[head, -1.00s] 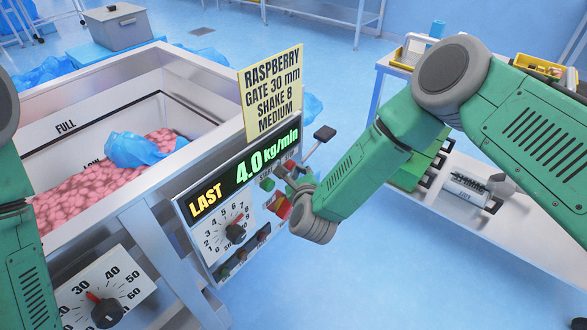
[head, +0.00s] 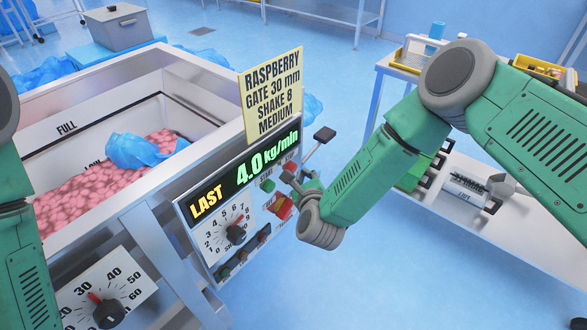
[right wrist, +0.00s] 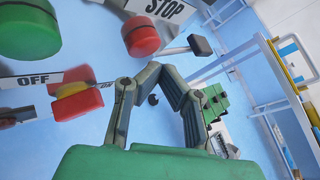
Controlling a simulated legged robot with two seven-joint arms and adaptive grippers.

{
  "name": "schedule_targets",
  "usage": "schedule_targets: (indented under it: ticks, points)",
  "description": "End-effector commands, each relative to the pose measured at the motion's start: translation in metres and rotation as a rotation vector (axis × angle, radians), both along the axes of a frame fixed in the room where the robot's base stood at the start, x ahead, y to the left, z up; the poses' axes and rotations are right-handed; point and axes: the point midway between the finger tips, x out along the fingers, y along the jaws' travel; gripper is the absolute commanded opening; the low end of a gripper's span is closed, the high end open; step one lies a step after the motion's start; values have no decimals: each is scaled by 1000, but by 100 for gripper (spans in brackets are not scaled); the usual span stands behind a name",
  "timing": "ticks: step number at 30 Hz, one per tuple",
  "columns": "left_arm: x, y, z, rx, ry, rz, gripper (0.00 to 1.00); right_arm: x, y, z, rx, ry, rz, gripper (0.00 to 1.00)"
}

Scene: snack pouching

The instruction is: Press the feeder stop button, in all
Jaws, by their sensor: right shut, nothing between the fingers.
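The feeder control panel (head: 200,235) stands on the front of the raspberry hopper. The red round stop button (right wrist: 141,36) sits under a STOP label in the right wrist view. In the head view the stop button (head: 291,167) is small and partly covered by my fingers. My right gripper (head: 291,178) is shut and empty in front of the panel's right side. In the right wrist view its closed tips (right wrist: 160,72) lie below the stop button and look apart from it. My left arm shows at the left edge of the head view; its gripper is out of view.
A green button (right wrist: 30,25) is left of the stop button. A red and yellow switch (right wrist: 78,100) with an OFF label is below. A dial (head: 235,232) and a black-ended lever (head: 324,134) are close by. A table (head: 520,245) stands at right.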

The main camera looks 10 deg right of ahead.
Motion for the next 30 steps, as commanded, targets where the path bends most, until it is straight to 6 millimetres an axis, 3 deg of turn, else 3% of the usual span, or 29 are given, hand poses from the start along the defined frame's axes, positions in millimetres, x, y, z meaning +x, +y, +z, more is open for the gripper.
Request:
schedule_targets:
  ticks: [5, 19, 30]
  points:
    - [0, 0, 2, 0, 0, 0, 56, -3, -2, 0, -1, 1, 0, 0]
    - [0, 0, 17, 0, 0, 0, 56, -37, -29, 0, 0, 3, -1, 0]
    - [0, 0, 17, 0, 0, 0, 56, -40, -31, -1, 0, 1, 0, 0]
